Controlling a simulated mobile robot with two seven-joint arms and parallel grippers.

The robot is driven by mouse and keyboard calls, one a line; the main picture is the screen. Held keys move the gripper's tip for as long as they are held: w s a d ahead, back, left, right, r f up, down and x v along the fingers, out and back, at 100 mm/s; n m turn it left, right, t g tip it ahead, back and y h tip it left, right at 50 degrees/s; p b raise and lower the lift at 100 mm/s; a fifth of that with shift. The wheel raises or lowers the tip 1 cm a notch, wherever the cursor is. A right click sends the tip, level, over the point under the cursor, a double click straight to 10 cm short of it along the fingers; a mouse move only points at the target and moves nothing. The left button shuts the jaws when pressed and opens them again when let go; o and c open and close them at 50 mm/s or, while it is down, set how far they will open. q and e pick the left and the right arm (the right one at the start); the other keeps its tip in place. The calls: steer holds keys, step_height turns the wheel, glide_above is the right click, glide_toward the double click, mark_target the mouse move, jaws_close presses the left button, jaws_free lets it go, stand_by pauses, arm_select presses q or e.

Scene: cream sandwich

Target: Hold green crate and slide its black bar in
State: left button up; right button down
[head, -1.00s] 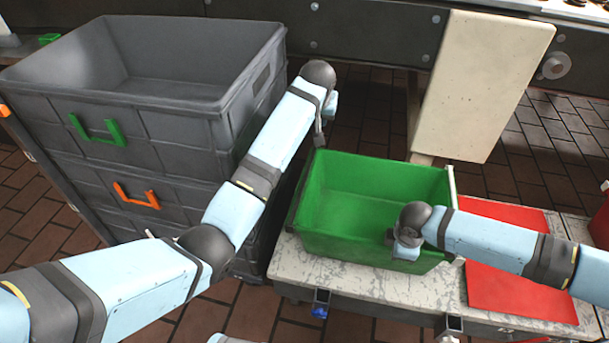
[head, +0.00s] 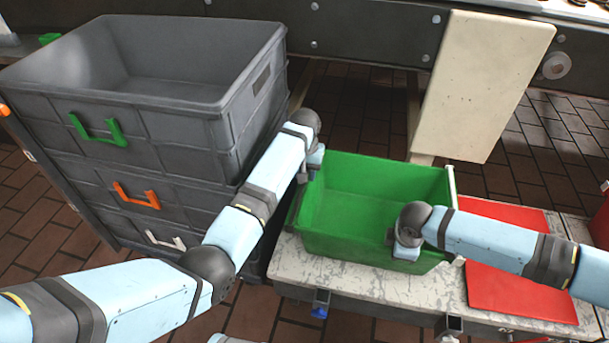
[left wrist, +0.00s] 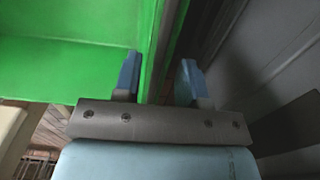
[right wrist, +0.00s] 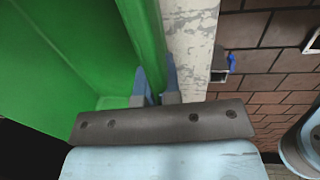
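The green crate (head: 375,185) stands on the worn white table. Its black bar (head: 297,200) runs along the crate's left side; in the left wrist view the dark bar (left wrist: 177,35) lies against the outside of the green wall (left wrist: 148,30). My left gripper (left wrist: 158,78) is open, with one finger inside the crate and the other beyond the bar, apart from it. In the head view it is at the crate's left rim (head: 308,178). My right gripper (right wrist: 156,85) is shut on the crate's near wall (right wrist: 143,30), one finger on each side.
Stacked grey crates (head: 190,110) stand close to the left of my left gripper. A red mat (head: 515,290) lies right of the green crate, which has a pale bar (head: 451,183) on its right side. A cream board (head: 480,85) rises behind. The white table's (head: 400,290) front strip is bare.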

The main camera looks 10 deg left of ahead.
arm_select(q)
steer(key=shift+f, duration=0.85)
jaws_close()
steer(key=d, duration=0.8)
steer(key=shift+d, duration=0.25)
jaws_free()
steer(key=shift+r, duration=0.15)
step_height(320, 180, up, 12)
